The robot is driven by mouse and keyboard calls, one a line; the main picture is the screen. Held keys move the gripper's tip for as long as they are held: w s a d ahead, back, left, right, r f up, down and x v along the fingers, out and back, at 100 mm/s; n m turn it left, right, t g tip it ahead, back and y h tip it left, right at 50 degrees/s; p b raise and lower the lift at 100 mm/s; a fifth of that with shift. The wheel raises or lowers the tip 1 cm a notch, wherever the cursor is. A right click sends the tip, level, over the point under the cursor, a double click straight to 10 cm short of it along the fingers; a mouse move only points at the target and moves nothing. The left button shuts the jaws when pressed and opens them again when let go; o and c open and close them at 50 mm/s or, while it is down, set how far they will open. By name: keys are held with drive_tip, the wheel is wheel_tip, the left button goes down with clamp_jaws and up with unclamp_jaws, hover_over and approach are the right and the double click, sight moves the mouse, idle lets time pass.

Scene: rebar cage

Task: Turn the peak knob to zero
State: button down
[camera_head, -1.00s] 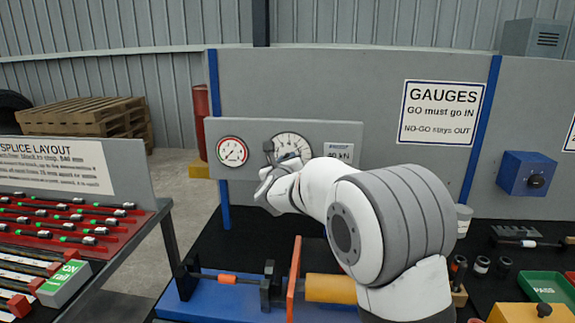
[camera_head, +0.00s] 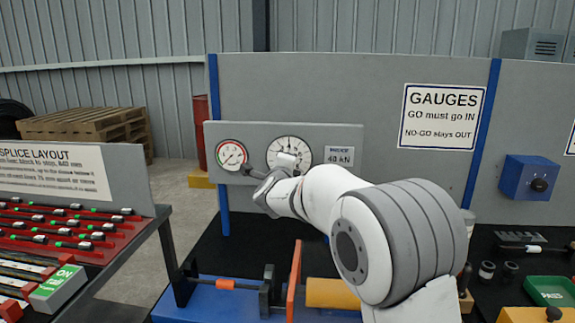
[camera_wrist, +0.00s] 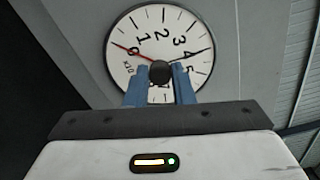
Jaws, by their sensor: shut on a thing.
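The round white dial (camera_wrist: 134,30) fills the upper middle of the wrist view, with its numbers tilted. A dark round peak knob (camera_wrist: 160,71) sits at its centre. The two blue fingers of my gripper (camera_wrist: 160,80) are shut on the knob, one on each side. A red needle (camera_wrist: 126,49) points up and left, near the 0 and 1. A black needle (camera_wrist: 194,54) points right, near the 4. In the head view the same dial (camera_head: 289,142) is on the grey gauge panel (camera_head: 340,132), its lower part hidden by my wrist; I cannot make out the knob there.
A smaller red-rimmed gauge (camera_head: 232,154) is just left of the dial. A sign (camera_head: 340,155) reading 40 kN is to its right. Below is a blue fixture (camera_head: 215,306) with an upright orange plate (camera_head: 295,285) and a yellow cylinder (camera_head: 332,293).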

drive_tip(key=n+p, duration=0.3)
drive_tip(key=n, duration=0.6)
drive_tip(key=n+p, duration=0.4)
drive_tip(key=n, duration=0.4)
drive_tip(key=n+p, duration=0.4)
drive_tip(key=n, duration=0.5)
drive_tip(key=shift+d+f+n, duration=0.15)
drive_tip(key=shift+f+n, duration=0.1)
drive_tip(key=shift+n, duration=0.05)
idle(0.4)
drive_tip(key=c, duration=1.2)
unclamp_jaws()
drive_tip(key=shift+c, duration=0.2)
drive_tip(key=shift+r, duration=0.1)
drive_tip(key=s+b, duration=0.2)
drive_tip(key=s, duration=0.5)
drive_tip(key=shift+s, duration=0.4)
